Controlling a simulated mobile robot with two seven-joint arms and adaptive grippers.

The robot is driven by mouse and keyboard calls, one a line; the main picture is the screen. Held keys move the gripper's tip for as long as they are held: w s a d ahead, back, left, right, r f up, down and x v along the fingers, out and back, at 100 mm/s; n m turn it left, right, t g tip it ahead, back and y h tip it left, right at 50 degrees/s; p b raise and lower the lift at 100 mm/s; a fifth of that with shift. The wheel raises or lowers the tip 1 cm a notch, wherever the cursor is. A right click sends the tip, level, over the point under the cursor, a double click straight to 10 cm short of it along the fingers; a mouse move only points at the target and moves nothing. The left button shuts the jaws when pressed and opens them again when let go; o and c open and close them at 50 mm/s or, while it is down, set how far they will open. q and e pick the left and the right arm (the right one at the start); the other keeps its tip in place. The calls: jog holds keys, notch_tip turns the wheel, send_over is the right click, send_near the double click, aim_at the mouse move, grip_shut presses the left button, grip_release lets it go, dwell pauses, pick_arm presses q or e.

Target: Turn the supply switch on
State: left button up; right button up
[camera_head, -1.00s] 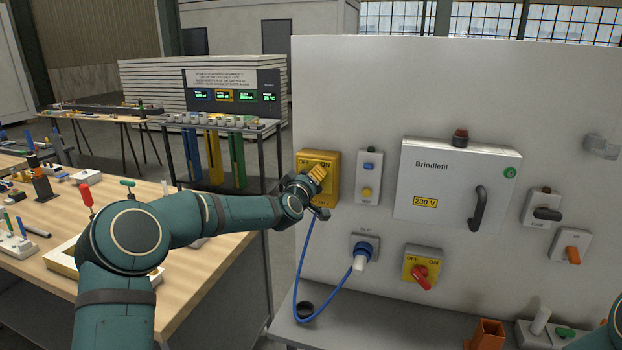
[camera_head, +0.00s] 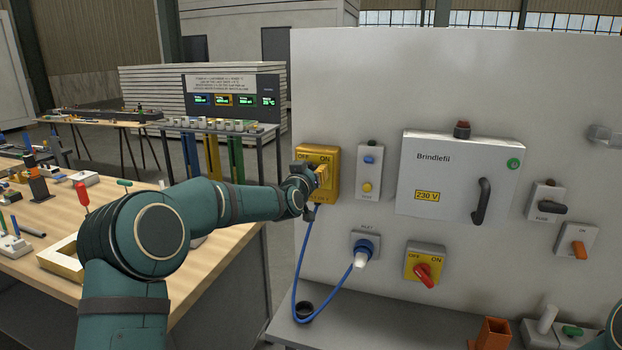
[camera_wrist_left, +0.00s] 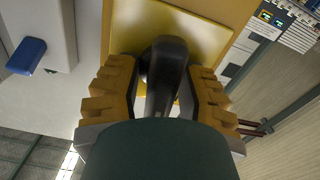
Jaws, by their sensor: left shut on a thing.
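A yellow switch box (camera_head: 332,188) marked OFF and ON is fixed to the upper left of the pale panel. My left gripper (camera_head: 321,175) is at its front and covers much of its face. In the left wrist view the gripper's yellow fingers (camera_wrist_left: 160,95) are on both sides of the box's black handle (camera_wrist_left: 165,70), shut on it, with the yellow plate (camera_wrist_left: 205,32) behind. The handle's exact angle relative to OFF and ON is hard to read. My right gripper is not in view.
A blue plug (camera_head: 362,252) with a blue cable sits below the box. A second yellow switch with a red knob (camera_head: 425,276), a button box (camera_head: 369,174) and the Brindlefil cabinet (camera_head: 450,165) are to the right. A wooden table (camera_head: 120,205) stands at left.

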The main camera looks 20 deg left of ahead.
pick_arm(q)
jog(key=m+b, duration=0.1)
jog(key=m, duration=0.2)
jog(key=m+b, duration=0.2)
jog(key=m, duration=0.1)
jog(key=shift+d+r+m, duration=0.15)
jog(key=shift+d+m, duration=0.05)
jog(key=shift+m, duration=0.1)
jog(key=m+b, duration=0.1)
jog(key=m, duration=0.1)
jog(key=shift+m, duration=0.4)
jog(key=shift+m+b, duration=0.45)
jog(key=shift+m, duration=0.15)
jog(key=o, duration=0.8)
jog(key=shift+o, duration=0.2)
jog(key=shift+d, duration=0.1)
jog(key=s, duration=1.2)
jog(key=shift+a, duration=0.25)
